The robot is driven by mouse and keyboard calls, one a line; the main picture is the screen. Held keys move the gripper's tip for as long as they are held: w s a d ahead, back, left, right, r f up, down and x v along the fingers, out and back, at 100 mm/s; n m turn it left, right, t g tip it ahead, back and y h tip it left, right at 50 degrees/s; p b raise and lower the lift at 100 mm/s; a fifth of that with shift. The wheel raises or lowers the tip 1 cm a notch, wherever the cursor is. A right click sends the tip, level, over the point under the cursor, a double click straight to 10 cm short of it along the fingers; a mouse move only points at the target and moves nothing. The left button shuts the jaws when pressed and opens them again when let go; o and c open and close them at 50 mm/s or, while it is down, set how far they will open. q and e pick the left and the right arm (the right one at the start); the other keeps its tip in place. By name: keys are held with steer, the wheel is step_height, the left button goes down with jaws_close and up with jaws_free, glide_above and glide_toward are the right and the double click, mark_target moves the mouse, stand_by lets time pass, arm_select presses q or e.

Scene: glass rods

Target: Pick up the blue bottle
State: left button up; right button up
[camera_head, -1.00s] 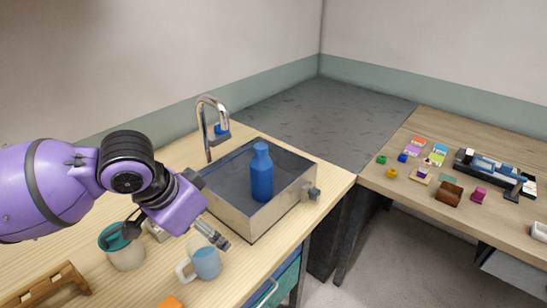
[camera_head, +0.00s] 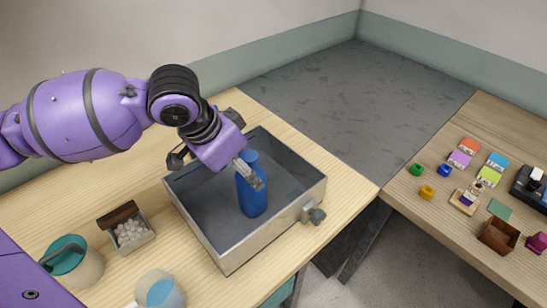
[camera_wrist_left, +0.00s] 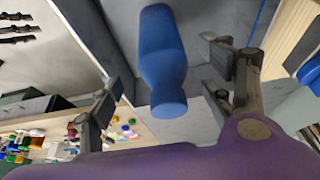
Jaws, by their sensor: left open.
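The blue bottle (camera_head: 252,196) stands upright in the metal sink (camera_head: 207,222). My left gripper (camera_head: 252,178) is at the bottle's upper part, covering some of it in the head view. In the left wrist view the bottle (camera_wrist_left: 163,60) lies between the two spread fingers of my left gripper (camera_wrist_left: 165,95), with gaps on both sides. The gripper is open and holds nothing. My right gripper is not in view.
A tap knob (camera_head: 316,215) juts from the sink's right side. Small coloured items lie on the right table (camera_head: 410,190).

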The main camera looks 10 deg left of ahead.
arm_select(q)
steer(key=shift+d+f, duration=0.1)
steer(key=shift+f, duration=0.75)
steer(key=x, duration=0.4)
steer(key=shift+w+f, duration=0.3)
steer(key=shift+w, duration=0.15)
steer(key=shift+r, duration=0.15)
steer(key=c, duration=1.8)
